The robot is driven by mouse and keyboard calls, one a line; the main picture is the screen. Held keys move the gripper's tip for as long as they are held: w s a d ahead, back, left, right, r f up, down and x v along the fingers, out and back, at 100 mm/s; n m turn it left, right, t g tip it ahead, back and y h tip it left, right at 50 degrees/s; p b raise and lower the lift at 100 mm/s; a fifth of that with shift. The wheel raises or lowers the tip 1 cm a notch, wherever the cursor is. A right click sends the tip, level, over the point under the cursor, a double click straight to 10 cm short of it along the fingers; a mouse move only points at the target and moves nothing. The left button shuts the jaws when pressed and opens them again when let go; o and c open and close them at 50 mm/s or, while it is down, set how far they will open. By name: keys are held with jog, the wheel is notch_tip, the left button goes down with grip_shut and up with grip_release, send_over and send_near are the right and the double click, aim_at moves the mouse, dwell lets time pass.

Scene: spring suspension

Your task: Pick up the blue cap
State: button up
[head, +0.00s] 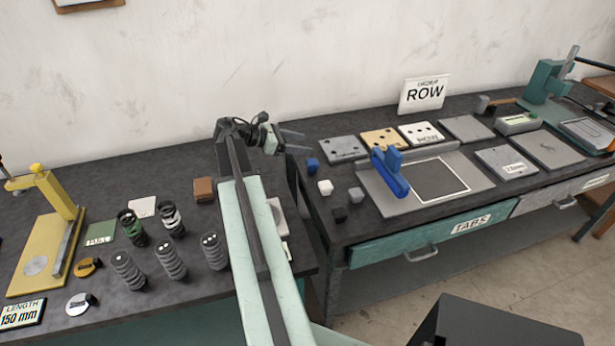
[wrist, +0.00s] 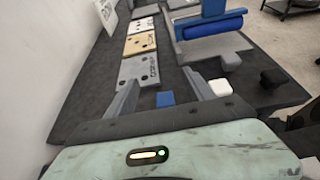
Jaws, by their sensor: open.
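The blue cap (head: 312,165) is a small blue block near the left end of the right-hand bench. It also shows in the wrist view (wrist: 165,99), low between my two fingers, its lower part hidden by my gripper body. My gripper (head: 297,141) is open, its fingers pointing right, a little behind and left of the cap in the head view. In the wrist view my gripper (wrist: 160,82) has one finger on each side of the cap, with nothing visibly clamped. I cannot tell the height gap.
A white cap (head: 325,188), a grey cap (head: 356,195) and a dark cap (head: 340,214) stand close by. A blue-handled press (head: 390,172) on a grey plate is to the right. Flat plates (head: 344,149) lie behind. The left bench holds several springs (head: 170,262).

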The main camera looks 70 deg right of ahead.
jog(key=b, duration=0.6)
send_near(312, 161)
jog(key=x, duration=0.5)
jog(key=shift+s+a+f, duration=0.1)
jog(key=shift+s+f, duration=0.05)
jog(key=shift+s, duration=0.1)
jog(key=shift+x, duration=1.3)
jog(key=b+x, duration=0.2)
jog(key=x, duration=0.2)
jog(key=shift+s+d+f+b, duration=0.2)
jog(key=shift+d+f+b, duration=0.05)
jog(key=shift+b, duration=0.05)
jog(key=shift+s+d, duration=0.15)
jog(key=shift+s, duration=0.05)
jog(key=shift+r, duration=0.1)
grip_shut()
